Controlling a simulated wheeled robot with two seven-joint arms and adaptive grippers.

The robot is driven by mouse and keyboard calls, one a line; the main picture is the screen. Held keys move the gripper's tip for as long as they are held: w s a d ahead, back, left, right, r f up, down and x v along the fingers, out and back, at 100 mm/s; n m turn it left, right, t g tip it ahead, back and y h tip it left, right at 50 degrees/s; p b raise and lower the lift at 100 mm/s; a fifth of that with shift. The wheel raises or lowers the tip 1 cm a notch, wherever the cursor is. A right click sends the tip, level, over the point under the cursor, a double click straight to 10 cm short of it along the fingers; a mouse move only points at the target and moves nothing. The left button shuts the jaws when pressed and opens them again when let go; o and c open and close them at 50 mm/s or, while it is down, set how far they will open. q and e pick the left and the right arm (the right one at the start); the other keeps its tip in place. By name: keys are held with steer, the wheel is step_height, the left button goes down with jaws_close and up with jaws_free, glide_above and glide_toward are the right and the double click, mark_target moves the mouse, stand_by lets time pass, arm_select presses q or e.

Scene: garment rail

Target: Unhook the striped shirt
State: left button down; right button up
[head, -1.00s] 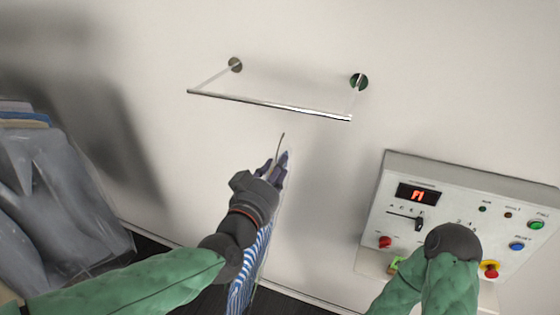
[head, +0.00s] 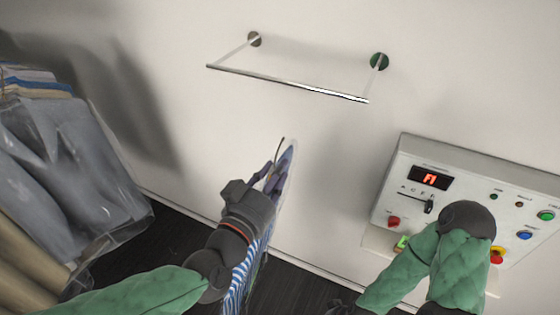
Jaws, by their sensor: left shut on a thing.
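The striped shirt (head: 240,278), blue and white, hangs below my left gripper, partly hidden behind my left forearm. My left gripper (head: 268,176) is shut on the shirt's hanger, whose hook (head: 281,147) sticks up above the fingers. The hook is apart from the rail (head: 290,84), below it, and the rail is bare. My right gripper (head: 340,308) shows only in part at the bottom edge, dark and small, so I cannot tell its state.
A control panel (head: 470,205) with a red display, slider and coloured buttons is on the wall at right, close to my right arm. The wall between rail and panel is clear.

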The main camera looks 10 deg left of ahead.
arm_select(q)
steer(key=shift+r+p+v, duration=0.15)
steer(key=shift+p+v, duration=0.75)
steer(key=shift+v, duration=0.55)
steer(key=shift+r+p+v, duration=0.1)
steer(key=shift+p+v, duration=0.8)
steer(key=shift+v, duration=0.55)
steer(key=shift+s+a+f+p, duration=0.1)
steer(key=shift+s+a+p, duration=0.15)
steer(key=shift+s+p, duration=0.35)
steer(key=shift+s, duration=0.2)
steer(key=shift+f, duration=0.15)
